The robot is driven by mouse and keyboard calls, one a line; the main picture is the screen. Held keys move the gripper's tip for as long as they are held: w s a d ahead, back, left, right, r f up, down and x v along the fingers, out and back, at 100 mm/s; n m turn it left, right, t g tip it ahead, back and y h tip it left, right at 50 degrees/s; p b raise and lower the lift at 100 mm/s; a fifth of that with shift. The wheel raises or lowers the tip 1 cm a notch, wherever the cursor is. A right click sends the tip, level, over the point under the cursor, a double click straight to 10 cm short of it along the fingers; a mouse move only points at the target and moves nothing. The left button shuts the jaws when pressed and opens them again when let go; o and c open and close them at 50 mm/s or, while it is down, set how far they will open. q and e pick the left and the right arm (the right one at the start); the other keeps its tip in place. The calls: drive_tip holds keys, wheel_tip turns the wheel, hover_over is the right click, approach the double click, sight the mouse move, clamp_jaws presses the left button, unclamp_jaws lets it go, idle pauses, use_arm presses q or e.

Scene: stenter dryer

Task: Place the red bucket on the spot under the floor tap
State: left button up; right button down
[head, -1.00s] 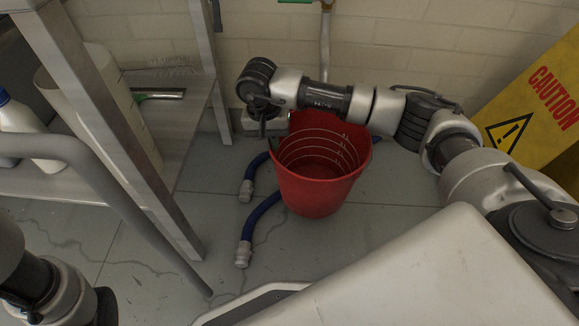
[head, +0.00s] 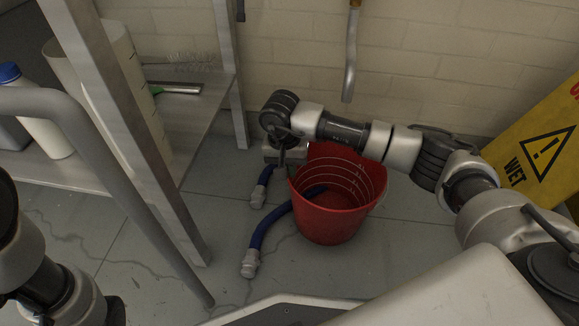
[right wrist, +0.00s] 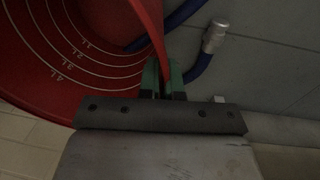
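The red bucket (head: 335,215) is upright near the wall, with measuring rings inside; I cannot tell if its base touches the floor. My right gripper (head: 284,158) is at its left rim. In the right wrist view, the green-tipped fingers (right wrist: 163,75) are shut on the red bucket rim (right wrist: 152,35). The tap's downward spout (head: 349,80) hangs from the wall behind and above the bucket, clear of its rim. The spot under the tap is hidden behind the bucket and my right arm. My left arm shows at the lower left; its gripper is out of view.
Blue hoses (head: 261,229) with grey ends lie left of the bucket; one stretch shows inside the bucket's outline. A metal shelf (head: 188,115) with bottles stands at left. A yellow caution sign (head: 525,150) stands at right. Floor in front of the hoses is partly clear.

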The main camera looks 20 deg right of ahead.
drive_tip(key=c, duration=1.3)
unclamp_jaws()
drive_tip(key=shift+r, duration=0.15)
drive_tip(key=r+p, duration=0.3)
drive_tip(key=r, duration=0.1)
drive_tip(key=r+p, duration=0.3)
drive_tip(key=r, duration=0.1)
drive_tip(key=a+r+p, duration=0.1)
drive_tip(key=r+p, duration=0.2)
drive_tip(key=r, duration=0.1)
drive_tip(key=shift+w, duration=0.35)
drive_tip(key=shift+a+f, duration=0.1)
